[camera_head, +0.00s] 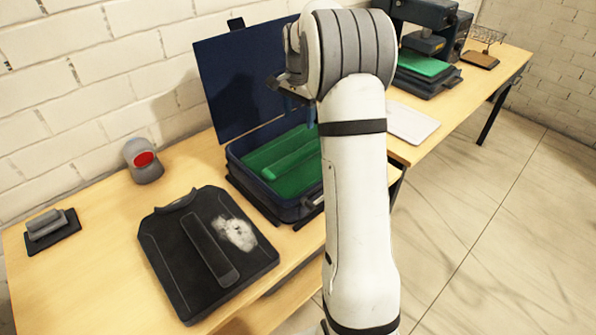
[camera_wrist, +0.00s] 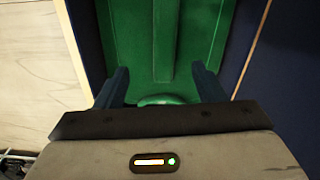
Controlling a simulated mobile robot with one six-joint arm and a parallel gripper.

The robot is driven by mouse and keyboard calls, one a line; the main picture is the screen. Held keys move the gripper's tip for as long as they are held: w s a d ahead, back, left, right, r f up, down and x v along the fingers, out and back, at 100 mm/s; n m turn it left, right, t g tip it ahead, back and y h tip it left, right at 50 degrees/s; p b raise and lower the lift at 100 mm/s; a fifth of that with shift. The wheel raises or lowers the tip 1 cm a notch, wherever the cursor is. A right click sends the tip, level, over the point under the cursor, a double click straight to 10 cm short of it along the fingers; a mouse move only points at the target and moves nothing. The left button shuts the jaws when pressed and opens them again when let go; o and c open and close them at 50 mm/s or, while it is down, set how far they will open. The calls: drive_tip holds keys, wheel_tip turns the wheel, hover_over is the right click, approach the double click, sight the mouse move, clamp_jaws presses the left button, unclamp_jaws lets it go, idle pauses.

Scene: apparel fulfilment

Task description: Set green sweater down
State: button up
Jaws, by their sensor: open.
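The green sweater (camera_head: 289,167) lies folded flat inside the open dark blue case (camera_head: 240,153), with a raised green strip along its middle. In the wrist view the sweater (camera_wrist: 205,30) fills the space beyond my gripper. My gripper (camera_wrist: 165,82) is open, its two dark fingers apart over the sweater, with part of a rounded green piece showing between them. I cannot tell whether the fingers touch it. In the head view my arm hides the right part of the case, and the fingers are mostly hidden.
A black garment (camera_head: 165,235) with a grey strip and a white patch lies left of the case. A grey device with a red face (camera_head: 144,160) and a small grey block (camera_head: 47,225) stand farther left. A press (camera_head: 420,40) over another green garment (camera_head: 424,63) stands on the far table.

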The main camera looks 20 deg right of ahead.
drive_tip(key=s+a+r+n+t, duration=0.1)
drive_tip(key=s+a+r+n, duration=0.3)
drive_tip(key=s, duration=0.5)
drive_tip(key=s+a+r+n, duration=0.3)
drive_tip(key=s+a, duration=0.3)
drive_tip(key=s, duration=0.2)
drive_tip(key=s+a+f+n, duration=0.2)
drive_tip(key=s+n, duration=0.1)
drive_tip(key=s, duration=0.5)
drive_tip(key=s+a+f+n+t, duration=0.1)
drive_tip(key=s+a+f+n, duration=0.1)
drive_tip(key=s, duration=0.5)
drive_tip(key=shift+s+a+n+t, duration=0.25)
drive_tip(key=shift+s+n+t, duration=0.05)
drive_tip(key=shift+s+n, duration=0.1)
drive_tip(key=shift+c, duration=0.2)
